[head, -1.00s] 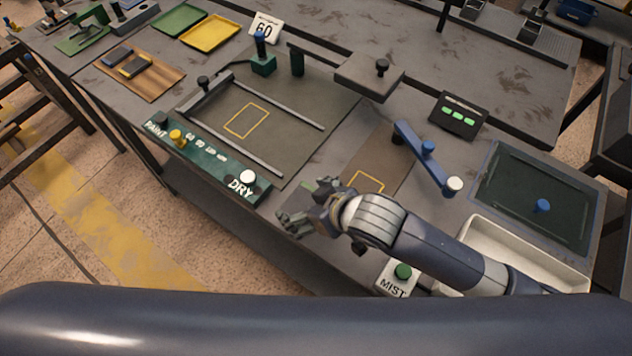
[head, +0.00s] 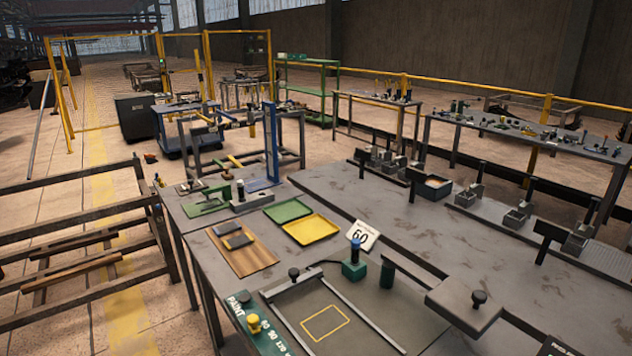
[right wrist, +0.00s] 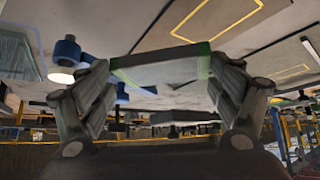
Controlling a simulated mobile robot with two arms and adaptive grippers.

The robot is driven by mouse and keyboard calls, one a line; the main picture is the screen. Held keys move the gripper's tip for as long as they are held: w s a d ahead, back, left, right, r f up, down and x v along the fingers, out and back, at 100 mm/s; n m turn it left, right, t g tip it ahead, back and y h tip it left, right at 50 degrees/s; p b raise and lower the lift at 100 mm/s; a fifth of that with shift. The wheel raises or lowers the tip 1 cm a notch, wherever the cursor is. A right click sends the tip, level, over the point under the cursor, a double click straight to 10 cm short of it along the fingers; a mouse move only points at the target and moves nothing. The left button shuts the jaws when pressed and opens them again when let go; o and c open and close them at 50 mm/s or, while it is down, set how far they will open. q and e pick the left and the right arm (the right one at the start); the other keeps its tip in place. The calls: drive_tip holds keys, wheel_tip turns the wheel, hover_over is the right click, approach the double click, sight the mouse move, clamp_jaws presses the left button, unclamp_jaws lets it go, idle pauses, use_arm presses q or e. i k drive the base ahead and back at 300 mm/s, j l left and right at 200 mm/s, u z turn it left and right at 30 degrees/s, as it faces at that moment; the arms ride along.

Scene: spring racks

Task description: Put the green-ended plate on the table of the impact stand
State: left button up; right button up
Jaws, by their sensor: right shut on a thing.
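In the right wrist view my right gripper (right wrist: 158,72) is shut on a flat grey plate with green ends (right wrist: 152,76), with a finger at each end. The plate is held clear of surrounding surfaces in that view. In the head view a tall blue upright (head: 271,143) stands on a blue foot at the far left end of the workbench; it looks like the impact stand. Its table cannot be made out clearly. Neither gripper shows in the head view.
A dark frame (head: 70,240) stands left of the bench.

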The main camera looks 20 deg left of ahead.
sight(257, 184)
drive_tip(key=j, duration=0.9)
drive_tip(key=k+j, duration=0.1)
drive_tip(key=j, duration=0.8)
drive_tip(key=i+j, duration=0.2)
drive_tip(key=j, duration=0.25)
drive_tip(key=i+j, duration=0.2)
drive_tip(key=j, duration=0.25)
drive_tip(key=i+j+z, duration=0.1)
drive_tip(key=j, duration=0.35)
drive_tip(key=i+j, duration=0.25)
drive_tip(key=j, duration=0.2)
drive_tip(key=i+j, duration=0.15)
drive_tip(key=j, duration=0.3)
drive_tip(key=i+j+z, duration=0.1)
drive_tip(key=j, duration=0.4)
drive_tip(key=i+j, duration=0.25)
drive_tip(key=j, duration=0.2)
drive_tip(key=i+j, duration=0.15)
drive_tip(key=j, duration=0.3)
drive_tip(key=z, duration=0.05)
